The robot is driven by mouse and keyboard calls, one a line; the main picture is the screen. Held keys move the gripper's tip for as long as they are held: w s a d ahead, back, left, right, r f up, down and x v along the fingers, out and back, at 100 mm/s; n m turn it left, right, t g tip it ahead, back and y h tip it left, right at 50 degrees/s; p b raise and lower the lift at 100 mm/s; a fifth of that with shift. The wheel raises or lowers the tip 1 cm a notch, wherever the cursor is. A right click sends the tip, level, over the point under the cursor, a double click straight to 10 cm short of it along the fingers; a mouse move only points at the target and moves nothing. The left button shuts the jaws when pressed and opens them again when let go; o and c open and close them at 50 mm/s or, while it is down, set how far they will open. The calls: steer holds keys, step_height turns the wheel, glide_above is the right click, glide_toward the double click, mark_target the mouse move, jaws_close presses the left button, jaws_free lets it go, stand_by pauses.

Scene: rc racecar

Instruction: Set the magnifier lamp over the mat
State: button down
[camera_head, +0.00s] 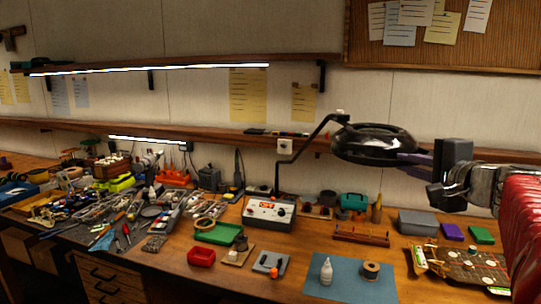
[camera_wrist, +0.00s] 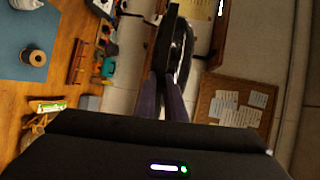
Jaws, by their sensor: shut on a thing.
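The magnifier lamp has a round glossy black head (camera_head: 375,145) on a thin black jointed arm (camera_head: 305,155) that rises from behind a white control box. My gripper (camera_head: 408,157) reaches in from the right and is shut on the right edge of the lamp head, well above the bench. In the wrist view, the lamp head (camera_wrist: 178,45) stands edge-on between my gripper's purple fingers (camera_wrist: 163,98). The blue mat (camera_head: 340,288) lies flat at the front of the bench, below the lamp. It also shows at the left of the wrist view (camera_wrist: 12,65).
A shelf (camera_head: 220,128) runs along the wall. The left bench is crowded.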

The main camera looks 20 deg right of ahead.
steer(key=shift+m+h, duration=0.3)
steer(key=a, duration=0.5)
steer(key=shift+w+f, duration=0.3)
steer(key=shift+w, duration=0.05)
steer(key=a+m+h, duration=0.1)
steer(key=a, duration=0.5)
steer(key=shift+a, duration=0.25)
steer(key=shift+s, duration=0.1)
steer(key=c, duration=1.8)
jaws_free()
steer(key=shift+s+r+h, duration=0.15)
steer(key=shift+r+h, duration=0.05)
steer(key=shift+h, duration=0.1)
steer(key=shift+c, duration=0.2)
steer(key=shift+s, duration=0.1)
